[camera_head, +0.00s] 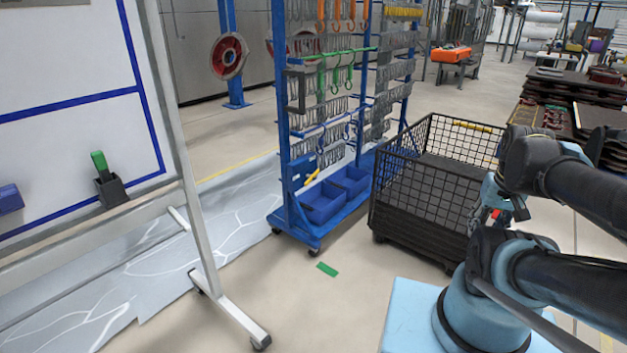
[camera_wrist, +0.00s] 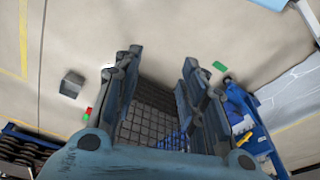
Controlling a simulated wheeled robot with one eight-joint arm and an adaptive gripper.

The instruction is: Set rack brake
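The rack (camera_head: 283,120) is a blue wheeled frame hung with rows of metal hooks, standing centre-left in the head view. A small yellow handle (camera_head: 312,178) sticks out low on its near side; I cannot tell whether it is the brake or how it is set. In the wrist view part of the blue rack (camera_wrist: 238,107) shows at the right, with small yellow parts (camera_wrist: 247,138) on it. My gripper (camera_wrist: 160,60) is open and empty, its two fingers well apart. It touches nothing that I can see. In the head view my arm is at the right, away from the rack.
A black wire-mesh cart (camera_head: 430,185) stands right of the rack, close to it. A white board (camera_head: 75,110) on a wheeled stand fills the left. Blue bins (camera_head: 325,200) sit in the rack's base.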

